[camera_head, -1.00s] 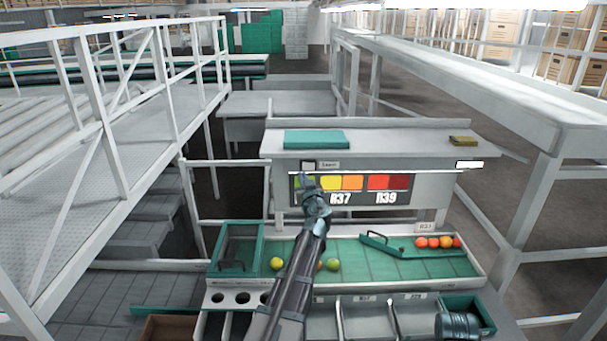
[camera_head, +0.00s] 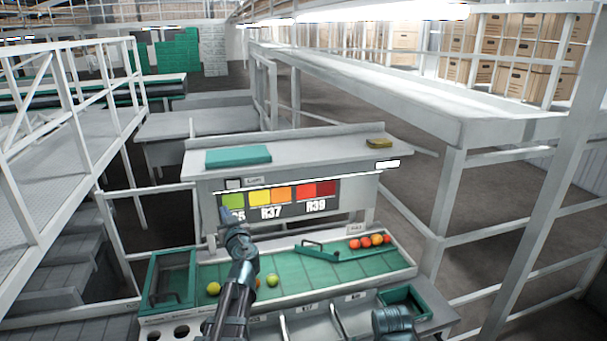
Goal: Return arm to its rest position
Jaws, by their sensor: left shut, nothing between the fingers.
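My left arm rises from the bottom edge, left of the middle, over the front of the sorting bench. My left gripper (camera_head: 226,214) is at its far end, in front of the colour chart (camera_head: 278,198) as I see it. Its fingers are small and dark in the picture; they are shut and hold nothing. The wrist is bent above the green bench surface, and the arm hides part of that surface. My right gripper is not in view.
The green sorting tray (camera_head: 340,280) holds yellow and green tomatoes near my arm and several red-orange tomatoes (camera_head: 370,241) at its far right. A green-framed box (camera_head: 171,278) stands left of my arm. White compartments (camera_head: 310,325) line the front. Railings stand on both sides.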

